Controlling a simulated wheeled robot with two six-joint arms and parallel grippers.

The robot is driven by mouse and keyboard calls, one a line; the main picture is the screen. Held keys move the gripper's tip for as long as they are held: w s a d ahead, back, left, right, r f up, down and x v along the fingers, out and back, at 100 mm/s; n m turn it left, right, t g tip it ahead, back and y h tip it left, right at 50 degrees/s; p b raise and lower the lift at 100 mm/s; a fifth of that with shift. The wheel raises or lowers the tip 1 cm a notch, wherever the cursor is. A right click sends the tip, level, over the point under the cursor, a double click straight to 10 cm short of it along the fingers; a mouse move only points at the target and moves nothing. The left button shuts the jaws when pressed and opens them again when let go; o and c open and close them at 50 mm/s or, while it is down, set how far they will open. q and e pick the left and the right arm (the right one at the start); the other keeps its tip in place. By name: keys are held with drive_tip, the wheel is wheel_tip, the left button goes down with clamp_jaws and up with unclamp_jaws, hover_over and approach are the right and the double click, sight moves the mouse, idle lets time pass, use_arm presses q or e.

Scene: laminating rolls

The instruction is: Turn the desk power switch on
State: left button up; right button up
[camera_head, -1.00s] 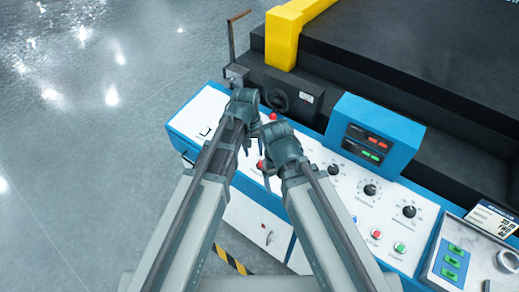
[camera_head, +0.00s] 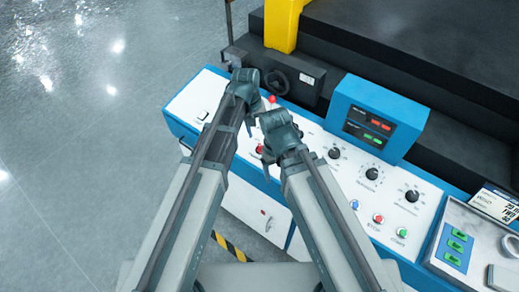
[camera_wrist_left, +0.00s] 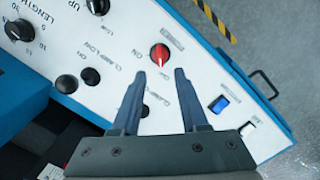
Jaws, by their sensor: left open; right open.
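The red rotary knob (camera_wrist_left: 160,54) with ON lettering beside it sits on the white panel in the left wrist view. A blue rocker switch (camera_wrist_left: 219,104) lies to its right; I cannot read which of them is the desk power switch. The red knob shows small in the head view (camera_head: 259,149); the blue rocker is hidden there. My left gripper (camera_head: 252,120) is open and empty over the panel's left part. Its fingertips (camera_wrist_left: 193,72) point toward the knob's lower side, apart from the rocker. My right gripper (camera_head: 268,162) is open beside it, close to the red knob in the picture.
The blue-edged desk (camera_head: 185,105) carries dials, a display box (camera_head: 375,118) and STOP (camera_head: 379,218) and START buttons. A black machine (camera_head: 400,60) with a yellow frame (camera_head: 282,22) stands behind. My two grippers are close together. Open floor lies left.

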sight(260, 146)
use_arm(q)
drive_tip(key=f+b, duration=0.5)
drive_tip(key=d+f+b, duration=0.1)
drive_tip(key=f+b, duration=0.1)
drive_tip(key=f, duration=0.1)
drive_tip(key=shift+w+f, duration=0.1)
drive_tip(key=shift+f, duration=0.15)
clamp_jaws()
